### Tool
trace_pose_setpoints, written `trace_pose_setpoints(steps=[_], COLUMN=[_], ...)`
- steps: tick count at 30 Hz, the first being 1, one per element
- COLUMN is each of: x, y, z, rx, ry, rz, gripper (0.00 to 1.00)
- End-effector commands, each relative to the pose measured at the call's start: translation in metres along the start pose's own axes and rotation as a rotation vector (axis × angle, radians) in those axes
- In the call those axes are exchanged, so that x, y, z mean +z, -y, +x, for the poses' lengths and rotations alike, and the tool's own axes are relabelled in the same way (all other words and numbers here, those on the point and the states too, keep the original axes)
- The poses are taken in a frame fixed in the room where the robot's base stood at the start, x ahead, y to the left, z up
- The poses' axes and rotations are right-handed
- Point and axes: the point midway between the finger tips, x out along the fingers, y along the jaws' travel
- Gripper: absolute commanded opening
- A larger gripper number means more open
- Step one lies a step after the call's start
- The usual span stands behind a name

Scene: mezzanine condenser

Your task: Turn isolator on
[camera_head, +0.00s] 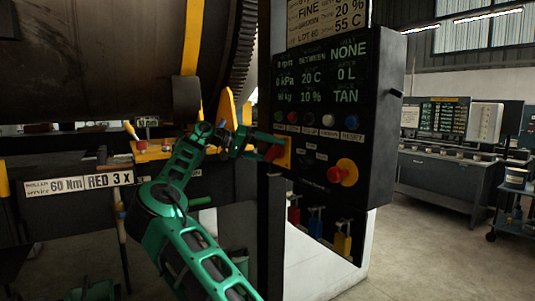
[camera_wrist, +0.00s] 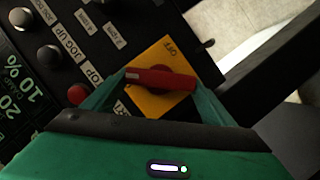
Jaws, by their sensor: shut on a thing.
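The isolator is a red rotary handle (camera_wrist: 160,79) on a yellow square plate (camera_wrist: 152,104), with the word OFF at one corner of the plate. In the wrist view the handle lies nearly level across the plate, not pointing straight at OFF. In the head view the handle (camera_head: 273,153) sits on the left edge of the black control panel, partly hidden by my gripper. My green gripper (camera_head: 262,148) faces it from the left. In the wrist view my gripper (camera_wrist: 160,88) has one finger at each end of the handle and is shut on it.
The control panel (camera_head: 330,120) has a row of buttons beside the isolator and a red emergency stop (camera_head: 343,172) to its lower right. Red, blue and yellow tags (camera_head: 316,222) hang below. A large dark drum (camera_head: 110,65) fills the left. Open floor lies to the right.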

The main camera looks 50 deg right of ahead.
Motion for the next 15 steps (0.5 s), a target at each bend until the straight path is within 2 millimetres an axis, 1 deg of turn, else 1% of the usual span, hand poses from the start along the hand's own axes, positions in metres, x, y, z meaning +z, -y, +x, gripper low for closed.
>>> trace_pose_setpoints(steps=[1,13,14,15], x=[-0.0009,0.0000,0.0000,0.0001], y=[0.0040,0.0047,0.0047,0.0047], z=[-0.0035,-0.0033,-0.0033,-0.0033], rx=[-0.003,-0.002,-0.002,-0.002], ry=[-0.008,-0.006,-0.006,-0.006], rz=[-0.012,-0.019,-0.019,-0.019], gripper=[0.56,0.56,0.81,0.90])
